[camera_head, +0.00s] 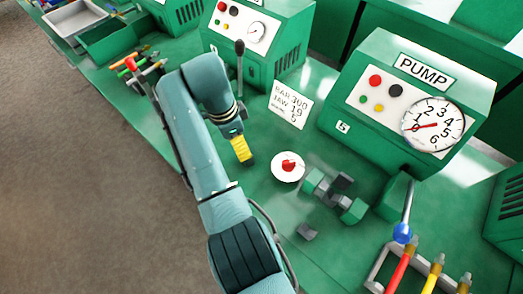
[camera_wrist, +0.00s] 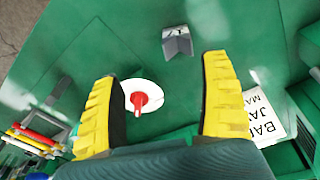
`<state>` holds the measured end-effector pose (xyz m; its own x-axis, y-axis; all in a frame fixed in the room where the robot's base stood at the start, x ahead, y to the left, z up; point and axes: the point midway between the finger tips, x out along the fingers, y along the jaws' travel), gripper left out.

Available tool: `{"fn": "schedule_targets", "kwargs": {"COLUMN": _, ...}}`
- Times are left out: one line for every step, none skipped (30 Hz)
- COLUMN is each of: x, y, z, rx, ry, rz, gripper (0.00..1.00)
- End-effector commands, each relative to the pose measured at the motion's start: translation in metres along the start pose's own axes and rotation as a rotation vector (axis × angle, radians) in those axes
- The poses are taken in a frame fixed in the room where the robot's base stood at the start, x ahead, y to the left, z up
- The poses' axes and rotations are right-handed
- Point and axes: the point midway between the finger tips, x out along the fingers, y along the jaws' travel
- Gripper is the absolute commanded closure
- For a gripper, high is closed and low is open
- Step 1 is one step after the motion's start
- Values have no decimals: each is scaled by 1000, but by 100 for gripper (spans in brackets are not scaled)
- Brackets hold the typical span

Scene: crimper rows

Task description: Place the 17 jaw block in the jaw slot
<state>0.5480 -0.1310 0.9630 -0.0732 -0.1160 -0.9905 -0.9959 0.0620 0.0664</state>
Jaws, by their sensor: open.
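My gripper (camera_wrist: 160,95) is open and empty above the green bench, its yellow ribbed fingers spread apart; in the head view it shows side-on (camera_head: 242,150). A grey V-shaped block (camera_wrist: 177,42) with a small dark mark lies beyond the fingertips in the wrist view; the number is too small to read surely. The head view does not show this block clearly near my gripper. A green fixture with dark grey blocks (camera_head: 336,192) stands right of my gripper; which opening is the jaw slot is unclear. Another small grey block (camera_head: 307,232) lies in front of it.
A white disc with a red knob (camera_head: 288,166) lies between my gripper and the fixture. A printed card (camera_head: 290,104) stands behind. The pump box with its gauge (camera_head: 405,95) is at back right; a blue-knobbed lever (camera_head: 403,233) and coloured handles (camera_head: 398,268) are at front right.

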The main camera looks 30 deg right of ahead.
Motion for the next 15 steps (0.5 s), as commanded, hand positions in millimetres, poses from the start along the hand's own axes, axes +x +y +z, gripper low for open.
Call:
{"fn": "schedule_targets", "kwargs": {"x": -26, "y": -6, "z": -7, "rx": 8, "ry": 0, "rz": -26, "gripper": 22}}
{"fn": "schedule_targets", "kwargs": {"x": -36, "y": -9, "z": -9, "rx": 13, "ry": 0, "rz": -44, "gripper": 22}}
{"fn": "schedule_targets", "kwargs": {"x": -42, "y": -11, "z": -12, "rx": 16, "ry": 0, "rz": -56, "gripper": 22}}
{"fn": "schedule_targets", "kwargs": {"x": -43, "y": -12, "z": -13, "rx": 19, "ry": 0, "rz": -61, "gripper": 22}}
{"fn": "schedule_targets", "kwargs": {"x": -42, "y": -12, "z": -14, "rx": 20, "ry": 0, "rz": -62, "gripper": 22}}
{"fn": "schedule_targets", "kwargs": {"x": -34, "y": -12, "z": -15, "rx": 21, "ry": 0, "rz": -59, "gripper": 22}}
{"fn": "schedule_targets", "kwargs": {"x": -28, "y": -12, "z": -14, "rx": 21, "ry": 0, "rz": -58, "gripper": 22}}
{"fn": "schedule_targets", "kwargs": {"x": -20, "y": -12, "z": -14, "rx": 20, "ry": 0, "rz": -58, "gripper": 22}}
{"fn": "schedule_targets", "kwargs": {"x": -11, "y": -13, "z": -14, "rx": 20, "ry": 0, "rz": -58, "gripper": 22}}
{"fn": "schedule_targets", "kwargs": {"x": -3, "y": -14, "z": -14, "rx": 20, "ry": 0, "rz": -60, "gripper": 22}}
{"fn": "schedule_targets", "kwargs": {"x": 4, "y": -14, "z": -14, "rx": 20, "ry": 0, "rz": -60, "gripper": 22}}
{"fn": "schedule_targets", "kwargs": {"x": 14, "y": -15, "z": -14, "rx": 20, "ry": 0, "rz": -61, "gripper": 22}}
{"fn": "schedule_targets", "kwargs": {"x": 21, "y": -16, "z": -14, "rx": 20, "ry": 0, "rz": -61, "gripper": 22}}
{"fn": "schedule_targets", "kwargs": {"x": 29, "y": -16, "z": -14, "rx": 20, "ry": 0, "rz": -60, "gripper": 22}}
{"fn": "schedule_targets", "kwargs": {"x": 38, "y": -17, "z": -14, "rx": 19, "ry": 0, "rz": -62, "gripper": 22}}
